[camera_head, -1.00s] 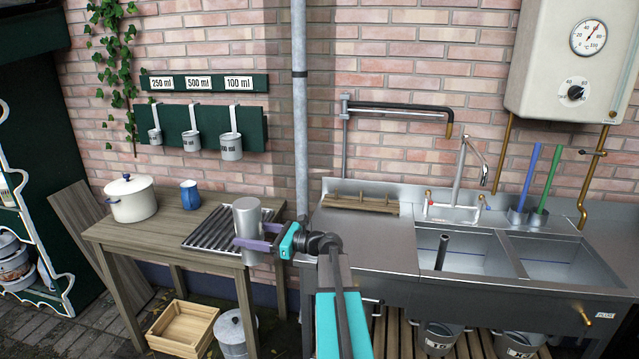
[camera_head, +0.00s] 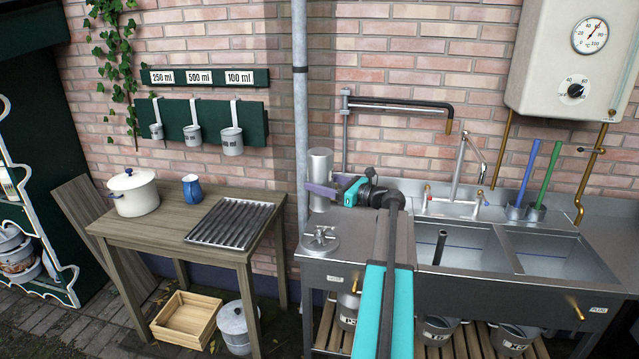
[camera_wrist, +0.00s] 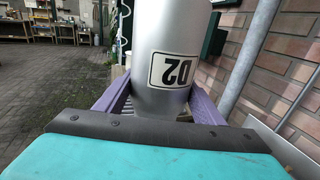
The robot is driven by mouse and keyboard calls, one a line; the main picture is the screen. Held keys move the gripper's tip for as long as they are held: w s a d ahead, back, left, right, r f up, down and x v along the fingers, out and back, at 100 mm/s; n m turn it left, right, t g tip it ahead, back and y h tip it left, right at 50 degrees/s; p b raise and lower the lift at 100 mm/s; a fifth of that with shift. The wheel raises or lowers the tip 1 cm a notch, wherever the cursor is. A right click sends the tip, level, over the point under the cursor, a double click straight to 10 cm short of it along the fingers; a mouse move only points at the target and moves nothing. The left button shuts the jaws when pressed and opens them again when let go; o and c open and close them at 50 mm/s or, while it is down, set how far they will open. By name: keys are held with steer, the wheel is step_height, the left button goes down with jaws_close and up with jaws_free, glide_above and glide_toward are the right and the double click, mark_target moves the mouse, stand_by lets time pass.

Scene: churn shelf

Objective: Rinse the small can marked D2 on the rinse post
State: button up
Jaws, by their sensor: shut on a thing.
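The small can (camera_head: 320,160) is a plain silver cylinder. In the wrist view the can (camera_wrist: 172,30) carries a white label reading D2, which appears upside down. My gripper (camera_head: 322,190) is shut on the can, with purple fingers on both sides of it. It holds the can above the left end of the steel sink counter. A low round metal fitting with a cross-shaped top, which looks like the rinse post (camera_head: 320,240), stands on that counter, lower in the picture than the can. The can's open end is not visible.
The slatted rack (camera_head: 232,224) on the wooden table (camera_head: 150,235) is empty. A white pot (camera_head: 133,195) and a blue mug (camera_head: 192,190) stand beside it. A vertical grey pipe (camera_head: 300,120) is close left of the can. A tap (camera_head: 462,170) and two basins are to the right.

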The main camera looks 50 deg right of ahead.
mark_target(321, 201)
steer(key=shift+f, duration=0.15)
steer(key=shift+f, duration=3.35)
steer(key=shift+f+b, duration=2.2)
steer(key=shift+b, duration=0.25)
steer(key=shift+f+b, duration=0.75)
steer(key=shift+b, duration=0.05)
stand_by(1.2)
